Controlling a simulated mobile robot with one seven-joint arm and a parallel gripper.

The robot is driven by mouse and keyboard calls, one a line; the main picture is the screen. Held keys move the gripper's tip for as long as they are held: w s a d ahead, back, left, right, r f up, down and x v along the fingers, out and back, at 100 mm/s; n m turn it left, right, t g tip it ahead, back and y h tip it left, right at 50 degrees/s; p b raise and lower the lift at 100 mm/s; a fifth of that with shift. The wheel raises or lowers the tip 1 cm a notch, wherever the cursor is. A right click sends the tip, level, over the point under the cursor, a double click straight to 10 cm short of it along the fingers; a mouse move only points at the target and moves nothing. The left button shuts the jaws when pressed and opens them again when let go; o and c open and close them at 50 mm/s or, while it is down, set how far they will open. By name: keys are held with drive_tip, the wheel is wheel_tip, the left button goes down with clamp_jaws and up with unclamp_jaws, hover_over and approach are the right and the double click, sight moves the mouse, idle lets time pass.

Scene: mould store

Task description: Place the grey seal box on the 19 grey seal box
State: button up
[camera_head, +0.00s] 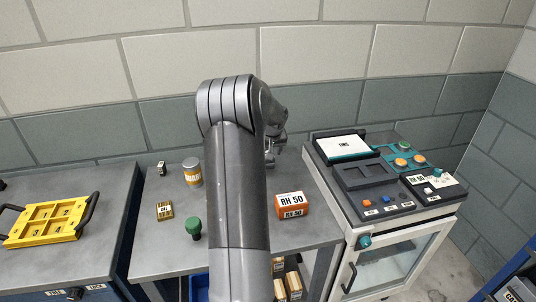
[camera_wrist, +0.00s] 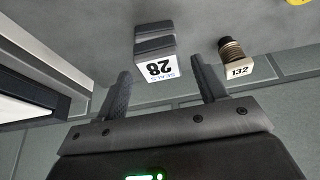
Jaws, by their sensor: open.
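In the wrist view a small grey seal box (camera_wrist: 154,38) with a dark band stands on the grey top, its white label (camera_wrist: 157,68) reading 28 upside down. My gripper (camera_wrist: 161,68) is open, and the box shows between and beyond its fingertips, with no clear contact. In the head view my gripper (camera_head: 274,150) is small and partly covered by my arm, near the back of the middle table. The grey box cannot be made out there. I see no box marked 19 in either view.
A brown ribbed piece tagged 132 (camera_wrist: 232,52) stands beside the right finger. On the middle table (camera_head: 318,232) are an orange RH 50 box (camera_head: 291,205), a green knob (camera_head: 194,228), a tin (camera_head: 192,172) and a small black-and-white item (camera_head: 161,168). A machine (camera_head: 352,190) stands right.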

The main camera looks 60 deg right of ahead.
drive_tip(key=v, duration=1.1)
drive_tip(key=w+a+r+n+t+y, duration=0.1)
drive_tip(key=w+a+r, duration=0.2)
drive_tip(key=a, duration=0.8)
drive_tip(key=w+a+r+n, duration=0.2)
drive_tip(key=a+r, duration=0.2)
drive_tip(key=a, duration=0.7)
drive_tip(key=w+a+r+n+t+y, duration=0.1)
drive_tip(key=w+a+r, duration=0.2)
drive_tip(key=a, duration=0.8)
drive_tip(key=s+a+n, duration=0.1)
drive_tip(key=s+a, duration=0.4)
drive_tip(key=a, duration=0.3)
drive_tip(key=s+a+f+n, duration=0.1)
drive_tip(key=s+a+n, duration=0.1)
drive_tip(key=s+a, duration=0.3)
drive_tip(key=s+a+f+n+y, duration=0.1)
drive_tip(key=s+a, duration=0.3)
drive_tip(key=a, duration=0.7)
drive_tip(key=shift+s+n, duration=0.4)
drive_tip(key=shift+n, duration=0.1)
